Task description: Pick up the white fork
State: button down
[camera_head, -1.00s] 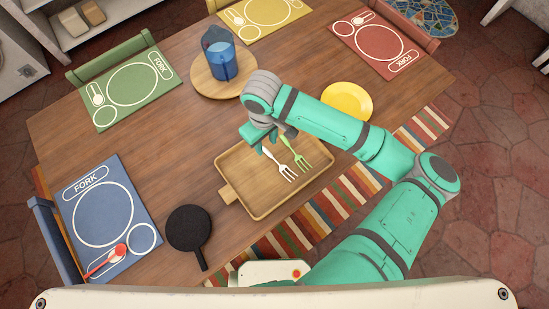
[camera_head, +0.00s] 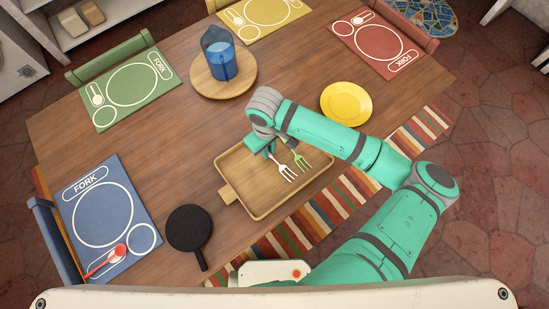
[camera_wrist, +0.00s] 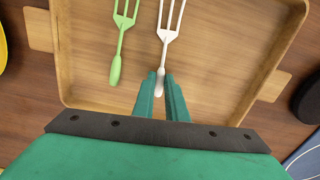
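The white fork (camera_head: 285,172) lies in the wooden tray (camera_head: 240,198), tines toward the front right in the head view. In the wrist view the white fork (camera_wrist: 166,36) points up, with its handle between my two fingers. My gripper (camera_wrist: 160,84) is shut on the handle near its end; the fingers sit close against both sides. In the head view my gripper (camera_head: 265,149) is low over the tray's back part. I cannot tell whether the fork is off the tray floor. The handle end is partly hidden by the fingers.
A green fork (camera_wrist: 120,40) lies just left of the white one in the wrist view. The tray's raised walls surround both.

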jog(key=shift+r, duration=0.15)
jog(key=shift+r, duration=0.25)
notch_tip(320, 180, up, 2)
jog(key=s+a+r, duration=0.8)
jog(key=s+r, duration=0.2)
jog(key=s, duration=0.1)
jog(key=shift+s+a, duration=0.15)
